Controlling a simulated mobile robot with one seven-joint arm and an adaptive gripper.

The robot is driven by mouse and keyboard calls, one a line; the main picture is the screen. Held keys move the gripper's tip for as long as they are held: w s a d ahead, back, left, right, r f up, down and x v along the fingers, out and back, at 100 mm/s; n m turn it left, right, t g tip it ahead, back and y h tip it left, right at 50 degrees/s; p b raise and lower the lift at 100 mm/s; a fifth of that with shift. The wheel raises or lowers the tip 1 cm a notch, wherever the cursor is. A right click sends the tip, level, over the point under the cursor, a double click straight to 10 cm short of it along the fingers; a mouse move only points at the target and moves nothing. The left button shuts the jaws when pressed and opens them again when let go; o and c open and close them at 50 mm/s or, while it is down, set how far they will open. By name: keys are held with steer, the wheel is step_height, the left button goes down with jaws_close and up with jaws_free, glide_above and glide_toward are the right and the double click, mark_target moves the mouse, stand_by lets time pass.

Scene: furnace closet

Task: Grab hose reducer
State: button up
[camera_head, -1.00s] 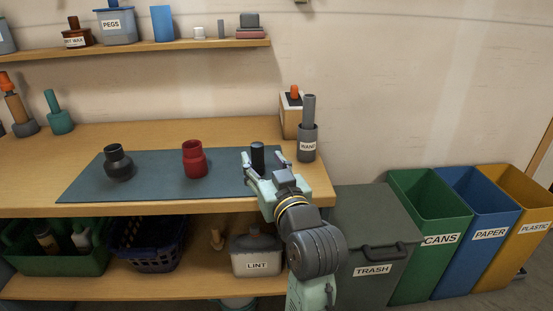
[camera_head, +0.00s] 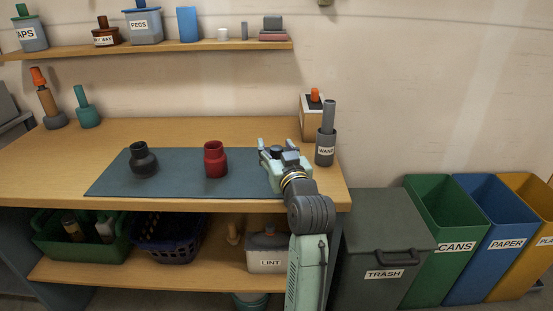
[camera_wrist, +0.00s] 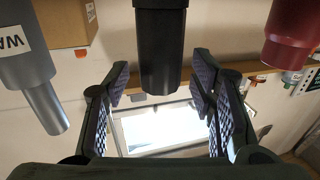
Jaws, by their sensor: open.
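Three reducer-like fittings stand upright on the blue-grey mat (camera_head: 185,183). A wide black one (camera_head: 143,160) is at the left, a red one (camera_head: 215,160) in the middle, and a slim black one (camera_head: 277,150) at the right, mostly hidden by my gripper. My gripper (camera_head: 278,146) is open at the slim one. In the wrist view, this black stepped fitting (camera_wrist: 161,50) hangs from the top of the picture between my open fingers (camera_wrist: 160,95), with gaps visible on both sides. The red fitting (camera_wrist: 290,30) shows at the right edge.
A grey holder labelled WAND (camera_head: 326,149) stands close to the right of my gripper, with a box (camera_head: 311,120) behind it. A shelf (camera_head: 170,49) runs above the bench (camera_head: 225,130). Bins, including TRASH (camera_head: 380,245), stand at the right.

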steer(key=shift+c, duration=0.3)
jaws_close()
stand_by(0.4)
